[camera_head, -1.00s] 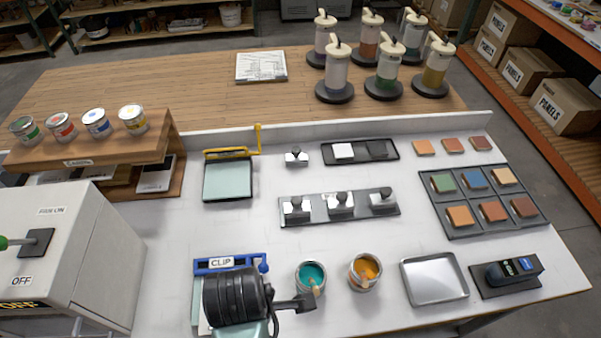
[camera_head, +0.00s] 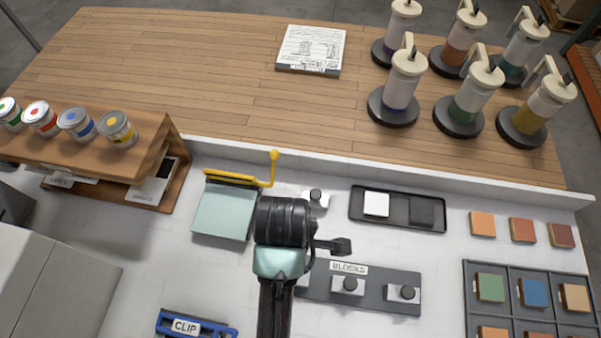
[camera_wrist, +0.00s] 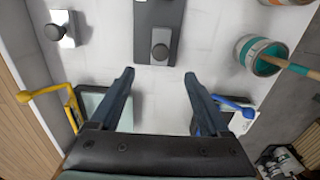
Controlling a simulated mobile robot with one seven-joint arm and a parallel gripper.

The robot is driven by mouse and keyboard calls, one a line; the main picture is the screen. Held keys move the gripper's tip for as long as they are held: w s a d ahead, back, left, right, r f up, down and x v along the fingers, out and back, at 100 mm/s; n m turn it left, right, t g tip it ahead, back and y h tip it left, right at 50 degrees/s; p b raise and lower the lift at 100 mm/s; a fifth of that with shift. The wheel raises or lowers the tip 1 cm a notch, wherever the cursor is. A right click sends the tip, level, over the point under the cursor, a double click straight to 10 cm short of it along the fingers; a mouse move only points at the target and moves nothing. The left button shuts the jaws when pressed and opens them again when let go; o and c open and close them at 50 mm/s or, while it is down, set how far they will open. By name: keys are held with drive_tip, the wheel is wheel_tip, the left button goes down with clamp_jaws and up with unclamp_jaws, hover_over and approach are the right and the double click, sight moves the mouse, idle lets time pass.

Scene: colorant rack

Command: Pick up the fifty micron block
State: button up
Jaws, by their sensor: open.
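A dark tray labelled BLOCKS (camera_head: 374,292) holds three metal blocks with black knobs: a left block (camera_head: 302,281) partly hidden by my arm, a middle block (camera_head: 347,286) and a right block (camera_head: 403,293). A similar lone block (camera_head: 315,198) stands behind the tray. No micron marking is readable, so I cannot tell which is fifty micron. My gripper (camera_head: 342,246) is open and empty, over the tray's left end. In the wrist view my gripper (camera_wrist: 159,72) points toward the tray's end block (camera_wrist: 160,46); the lone block (camera_wrist: 62,28) is at upper left.
A yellow-clipped pale panel (camera_head: 225,210) lies left of my arm, and a blue clip (camera_head: 196,325) is nearer. A black tray (camera_head: 397,209) with a white and a black piece is behind right. A teal paint can (camera_wrist: 262,56) shows at right in the wrist view.

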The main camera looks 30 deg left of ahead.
drive_tip(key=f, duration=0.6)
drive_tip(key=shift+s, duration=0.3)
drive_tip(key=shift+w+d+f+p, duration=0.15)
drive_tip(key=shift+f+p, duration=0.25)
drive_tip(key=shift+f, duration=1.15)
drive_tip(key=shift+w+d+f+p, duration=0.15)
drive_tip(key=shift+f+p, duration=0.25)
drive_tip(key=shift+f, duration=1.1)
drive_tip(key=shift+c, duration=0.3)
clamp_jaws()
drive_tip(key=shift+r, duration=0.1)
